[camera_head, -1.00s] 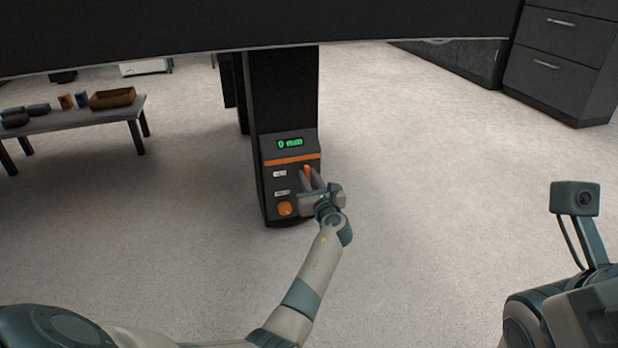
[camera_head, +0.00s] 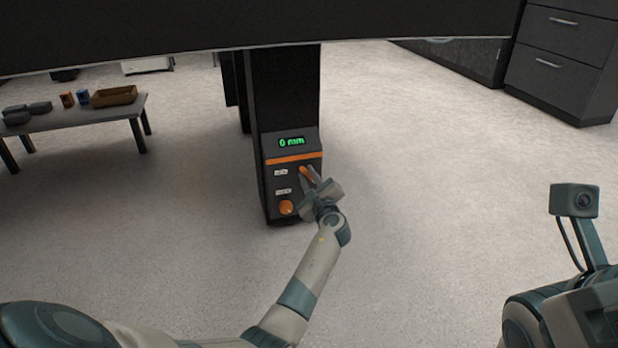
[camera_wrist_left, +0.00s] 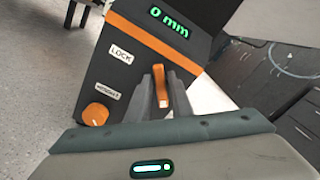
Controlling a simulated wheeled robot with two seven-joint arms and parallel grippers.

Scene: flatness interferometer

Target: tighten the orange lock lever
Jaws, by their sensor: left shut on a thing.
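The orange lock lever (camera_wrist_left: 162,86) is on the dark control panel (camera_wrist_left: 125,68), to the right of the LOCK label (camera_wrist_left: 121,55) in the left wrist view. My left gripper (camera_wrist_left: 160,98) is shut on the lever, with a grey finger on each side of it. In the head view the left gripper (camera_head: 312,181) is at the panel's right side, and the lever (camera_head: 304,171) shows between its fingers, tilted. The panel's green display (camera_head: 291,142) reads 0 mm. My right gripper is out of the head view.
An orange round knob (camera_head: 286,208) sits low on the panel, left of the gripper. A dark overhanging body (camera_head: 250,25) spans the top. A low table (camera_head: 75,118) with a brown tray (camera_head: 114,95) stands left. Grey drawers (camera_head: 560,60) stand right. The floor between is clear.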

